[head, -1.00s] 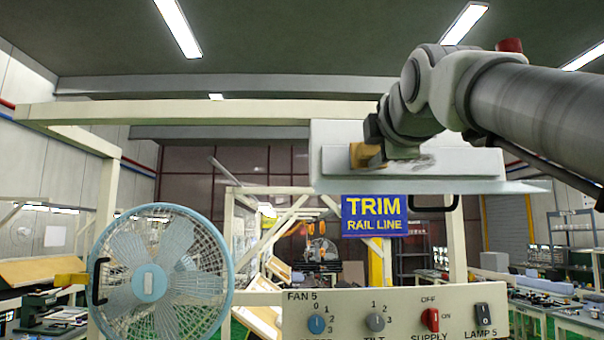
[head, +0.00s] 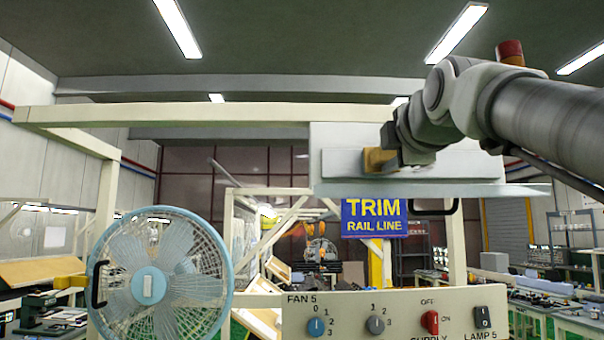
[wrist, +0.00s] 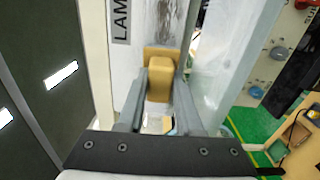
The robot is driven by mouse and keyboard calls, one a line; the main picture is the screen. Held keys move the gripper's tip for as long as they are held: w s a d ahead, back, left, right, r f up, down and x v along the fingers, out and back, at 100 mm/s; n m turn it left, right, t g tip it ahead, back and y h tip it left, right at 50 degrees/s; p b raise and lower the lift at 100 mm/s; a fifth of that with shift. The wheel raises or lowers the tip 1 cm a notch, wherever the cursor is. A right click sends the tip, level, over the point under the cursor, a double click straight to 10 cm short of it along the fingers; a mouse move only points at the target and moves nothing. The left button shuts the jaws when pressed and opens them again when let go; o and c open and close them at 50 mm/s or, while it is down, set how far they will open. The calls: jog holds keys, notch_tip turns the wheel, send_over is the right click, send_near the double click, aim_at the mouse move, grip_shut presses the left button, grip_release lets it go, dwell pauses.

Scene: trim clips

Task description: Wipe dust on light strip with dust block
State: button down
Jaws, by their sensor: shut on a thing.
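The light strip (head: 340,165) is a long pale grey fixture under the cream beam, with a ledge along its lower edge. My gripper (head: 390,160) is in front of its face, left of the middle. It is shut on the tan dust block (head: 375,160). In the wrist view, the block (wrist: 160,78) sits between the two grey fingers (wrist: 160,92), close against the pale face; contact is hard to tell. Faint grey mottling shows on the pale surface (wrist: 215,75) in the wrist view. My gripper hides part of the strip's face in the head view.
A blue caged fan (head: 160,275) stands at lower left. A control panel (head: 395,310) with knobs and switches is below the strip. A blue TRIM RAIL LINE sign (head: 374,217) and a black handle (head: 440,207) are just under it. A cream beam (head: 200,113) runs above.

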jog(key=shift+w+d+r+p, duration=0.1)
jog(key=shift+d+p, duration=1.45)
jog(key=shift+d, duration=7.05)
jog(key=shift+a+f+b, duration=0.3)
jog(key=shift+a+b, duration=0.4)
jog(key=shift+b, duration=0.2)
jog(key=shift+a+r+b, duration=0.15)
jog(key=shift+a+b, duration=0.35)
jog(key=shift+a, duration=0.5)
jog(key=shift+a+b, duration=1.45)
jog(key=shift+a, duration=0.9)
jog(key=shift+a+b, duration=1.75)
jog(key=shift+a, duration=4.15)
jog(key=shift+d+r+p, duration=0.15)
jog(key=shift+d+p, duration=0.25)
jog(key=shift+d, duration=0.1)
jog(key=shift+d+p, duration=2.35)
jog(key=shift+d, duration=2.2)
